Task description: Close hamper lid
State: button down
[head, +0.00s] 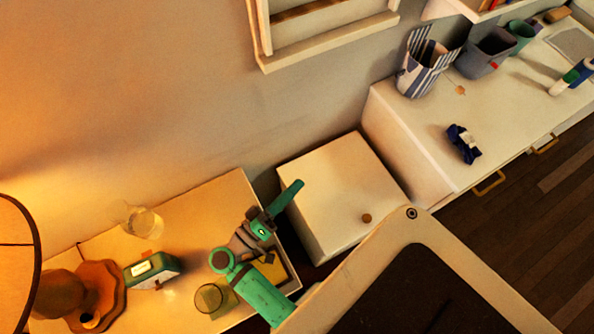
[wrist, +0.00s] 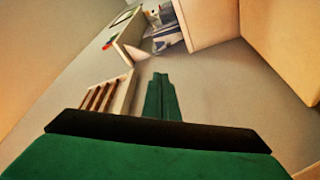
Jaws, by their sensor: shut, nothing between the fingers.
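The hamper appears to be the pale box (head: 335,178) between the bedside table and the white dresser in the head view. Its lid lies flat across the top, looks shut, and has a small round brown knob (head: 367,218) near the front corner. My gripper (head: 297,186) is green, with its fingers shut together and nothing between them. In the head view its tips overlap the hamper's left part; whether they touch it cannot be told. The shut fingers also show in the wrist view (wrist: 161,85), pointing away over a plain grey surface.
The bedside table (head: 190,225) holds a lamp (head: 90,290), a glass jug (head: 143,222), a green clock (head: 152,270) and a cup (head: 209,298). The dresser (head: 425,125) bears a striped bin (head: 420,70), grey bin (head: 485,55) and dark blue item (head: 463,143). Wooden floor (head: 530,215) is clear at right.

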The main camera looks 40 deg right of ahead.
jog(key=s+a+r, duration=0.7)
jog(key=s+r, duration=0.5)
jog(key=shift+a+r, duration=0.15)
jog(key=shift+r, duration=0.25)
